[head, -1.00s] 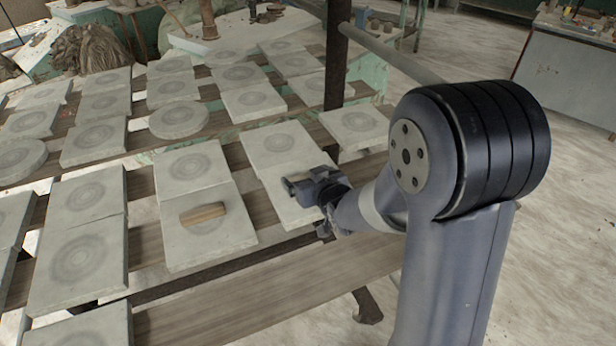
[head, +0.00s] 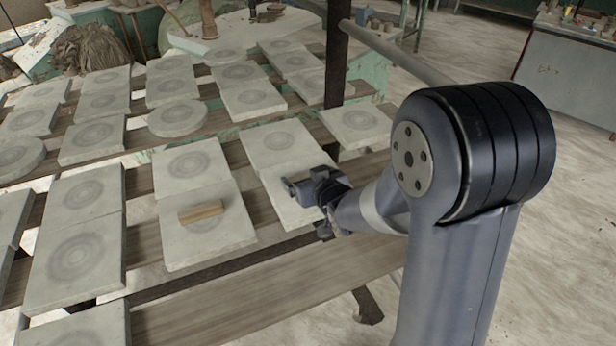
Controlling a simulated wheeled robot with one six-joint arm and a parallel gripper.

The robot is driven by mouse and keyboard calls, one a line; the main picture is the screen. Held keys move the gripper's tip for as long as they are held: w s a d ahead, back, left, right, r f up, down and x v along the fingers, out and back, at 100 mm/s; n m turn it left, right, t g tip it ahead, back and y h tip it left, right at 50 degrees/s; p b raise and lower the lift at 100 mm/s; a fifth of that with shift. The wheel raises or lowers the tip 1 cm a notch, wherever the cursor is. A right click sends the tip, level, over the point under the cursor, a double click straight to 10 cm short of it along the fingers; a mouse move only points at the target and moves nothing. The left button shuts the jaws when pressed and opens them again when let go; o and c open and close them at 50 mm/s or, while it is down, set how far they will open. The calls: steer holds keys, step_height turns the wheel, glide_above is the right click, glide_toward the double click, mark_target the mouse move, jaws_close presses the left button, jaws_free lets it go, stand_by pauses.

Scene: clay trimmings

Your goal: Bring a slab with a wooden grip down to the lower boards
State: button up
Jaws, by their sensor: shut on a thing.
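My gripper (head: 297,189) is over a grey square slab (head: 280,206) at the front right of the slatted boards and is shut on it. The hold is at the middle of the slab's top; my gripper hides that spot, so I cannot see a grip there. The slab looks flat, and I cannot tell if it touches the boards. To its left, another grey slab (head: 193,245) lies flat with a light wooden grip (head: 201,212) on top. A bare board (head: 255,305) runs along the front, seemingly lower.
Several square and round slabs with ring marks cover the boards at left and behind. A dark upright post (head: 336,62) stands behind my gripper, with a rail (head: 395,52) running right from it. Open floor (head: 570,230) lies at right.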

steer(key=shift+r, duration=0.15)
steer(key=o, duration=1.3)
steer(key=shift+o, duration=0.5)
steer(key=shift+f, duration=0.2)
steer(key=v, duration=1.1)
steer(key=shift+w, duration=0.1)
steer(key=x, duration=1)
steer(key=shift+w+a+f, duration=0.1)
steer(key=shift+w+a, duration=0.1)
steer(key=shift+w, duration=0.1)
steer(key=shift+s+d, duration=0.1)
steer(key=shift+s, duration=0.1)
